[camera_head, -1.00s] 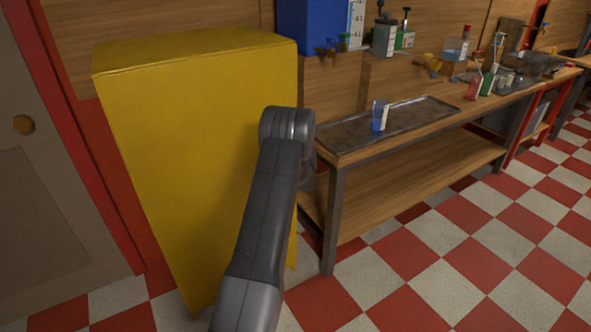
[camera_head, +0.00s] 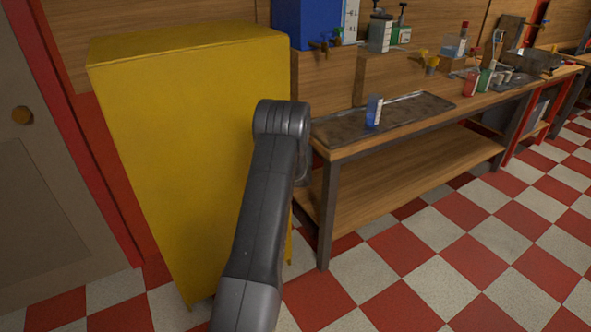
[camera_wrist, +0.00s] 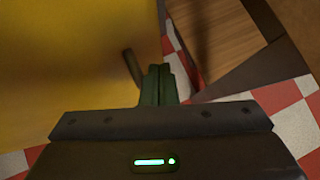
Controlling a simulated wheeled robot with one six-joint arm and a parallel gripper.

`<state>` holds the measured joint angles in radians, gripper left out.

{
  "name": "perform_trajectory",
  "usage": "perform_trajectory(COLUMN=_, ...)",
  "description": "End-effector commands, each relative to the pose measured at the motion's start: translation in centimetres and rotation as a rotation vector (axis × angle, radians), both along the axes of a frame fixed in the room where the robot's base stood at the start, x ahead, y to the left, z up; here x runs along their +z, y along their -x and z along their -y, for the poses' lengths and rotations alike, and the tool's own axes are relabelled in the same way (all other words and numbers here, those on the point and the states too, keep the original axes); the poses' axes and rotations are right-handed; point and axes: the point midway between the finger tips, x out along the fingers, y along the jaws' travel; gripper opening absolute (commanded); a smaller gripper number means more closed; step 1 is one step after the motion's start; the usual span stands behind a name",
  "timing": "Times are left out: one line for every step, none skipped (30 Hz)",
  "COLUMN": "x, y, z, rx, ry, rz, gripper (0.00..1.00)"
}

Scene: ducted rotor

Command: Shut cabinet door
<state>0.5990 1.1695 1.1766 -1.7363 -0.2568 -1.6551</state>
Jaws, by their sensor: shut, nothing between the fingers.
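The yellow cabinet (camera_head: 185,130) stands upright against the wall at the left in the head view. Its broad yellow face also fills the left of the wrist view (camera_wrist: 60,70). A dark bar-like handle (camera_wrist: 133,68) shows near the right edge of that face. My gripper (camera_wrist: 160,84) is shut and empty, with its fingertips just right of the handle. I cannot tell whether they touch the handle or the door edge. In the head view my arm hides the gripper and part of the cabinet's right side, so any door gap is unclear.
A wooden workbench (camera_head: 415,185) with metal legs stands close to the cabinet's right side. It carries a metal tray (camera_head: 415,112), a blue-and-white container (camera_head: 373,111) and several bottles. A grey door (camera_head: 40,190) is at the far left. The checkered floor (camera_head: 440,265) in front is clear.

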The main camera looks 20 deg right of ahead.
Motion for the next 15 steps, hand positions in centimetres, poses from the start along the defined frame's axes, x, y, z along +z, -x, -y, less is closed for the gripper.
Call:
perform_trajectory(x=-0.3, y=0.1, z=-0.3, rx=0.001, ry=-0.001, rz=-0.003, gripper=0.00)
perform_trajectory(x=0.2, y=0.4, z=-0.2, rx=-0.001, ry=-0.001, rz=-0.002, gripper=0.00)
perform_trajectory(x=0.6, y=0.8, z=0.0, rx=-0.001, ry=0.000, rz=-0.002, gripper=0.00)
perform_trajectory(x=0.8, y=1.1, z=0.0, rx=-0.001, ry=-0.001, rz=-0.003, gripper=0.00)
perform_trajectory(x=1.0, y=1.4, z=0.0, rx=-0.001, ry=-0.001, rz=-0.004, gripper=0.00)
perform_trajectory(x=1.4, y=1.7, z=0.1, rx=-0.001, ry=0.000, rz=-0.004, gripper=0.00)
perform_trajectory(x=1.6, y=2.0, z=0.1, rx=-0.001, ry=0.000, rz=-0.004, gripper=0.00)
perform_trajectory(x=1.9, y=2.4, z=0.2, rx=-0.002, ry=-0.001, rz=-0.005, gripper=0.00)
perform_trajectory(x=2.4, y=2.8, z=0.3, rx=-0.003, ry=0.000, rz=-0.005, gripper=0.00)
perform_trajectory(x=2.7, y=3.1, z=0.3, rx=-0.004, ry=-0.001, rz=-0.005, gripper=0.00)
perform_trajectory(x=3.0, y=3.5, z=0.4, rx=-0.004, ry=-0.001, rz=-0.005, gripper=0.00)
perform_trajectory(x=3.5, y=4.0, z=0.4, rx=-0.004, ry=-0.001, rz=-0.005, gripper=0.00)
perform_trajectory(x=3.9, y=4.4, z=0.5, rx=-0.004, ry=-0.001, rz=-0.005, gripper=0.00)
perform_trajectory(x=4.3, y=4.7, z=0.5, rx=-0.004, ry=-0.002, rz=-0.005, gripper=0.00)
perform_trajectory(x=4.7, y=5.2, z=0.6, rx=-0.004, ry=-0.002, rz=-0.005, gripper=0.00)
